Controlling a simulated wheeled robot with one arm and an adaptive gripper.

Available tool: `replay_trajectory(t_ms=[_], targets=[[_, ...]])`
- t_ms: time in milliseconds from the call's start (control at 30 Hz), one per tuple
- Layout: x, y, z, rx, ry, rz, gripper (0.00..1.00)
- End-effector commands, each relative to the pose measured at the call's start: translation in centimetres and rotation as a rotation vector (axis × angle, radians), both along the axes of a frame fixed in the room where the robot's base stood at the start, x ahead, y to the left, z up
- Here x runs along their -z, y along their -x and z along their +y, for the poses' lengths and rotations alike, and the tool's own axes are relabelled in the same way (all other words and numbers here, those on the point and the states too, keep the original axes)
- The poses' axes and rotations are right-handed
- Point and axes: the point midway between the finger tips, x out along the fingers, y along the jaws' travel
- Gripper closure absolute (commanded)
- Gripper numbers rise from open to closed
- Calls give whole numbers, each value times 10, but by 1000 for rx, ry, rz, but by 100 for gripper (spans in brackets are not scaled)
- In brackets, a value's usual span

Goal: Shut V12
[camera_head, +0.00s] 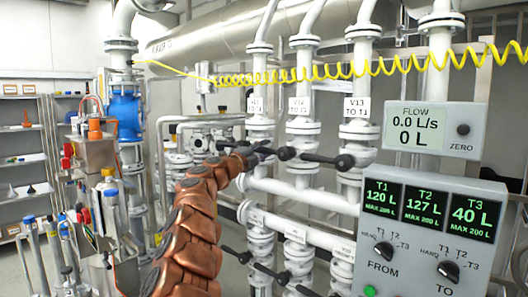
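The middle vertical white pipe carries a tag (299,106) that appears to read V12, though its print is small. Black valve levers with round knobs cross the pipes below the tags. One dark knob (286,153) is in front of the middle pipe, and another knob (344,162) is at the right pipe. My gripper (264,151), at the end of my copper-coloured arm, is at the left pipe, just left of the middle knob. It is small and dark against the levers. I cannot tell whether it touches a lever or how its fingers stand.
The right pipe's tag (357,107) reads V13 TO T1. A grey control panel (428,235) with tank readouts and a flow display (419,127) reading 0.0 L/s stand at the right. More levers sit lower. A cluttered cart (105,190) is left of my arm.

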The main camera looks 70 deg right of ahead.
Motion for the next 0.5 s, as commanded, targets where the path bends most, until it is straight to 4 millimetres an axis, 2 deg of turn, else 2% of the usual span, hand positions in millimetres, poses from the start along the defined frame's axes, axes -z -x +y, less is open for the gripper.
replay_trajectory(t_ms=[33,100,500], targets=[[0,0,0,0,-1,0,59],[1,0,0,1,-2,0,52],[3,0,1,2,-4,-1,51]])
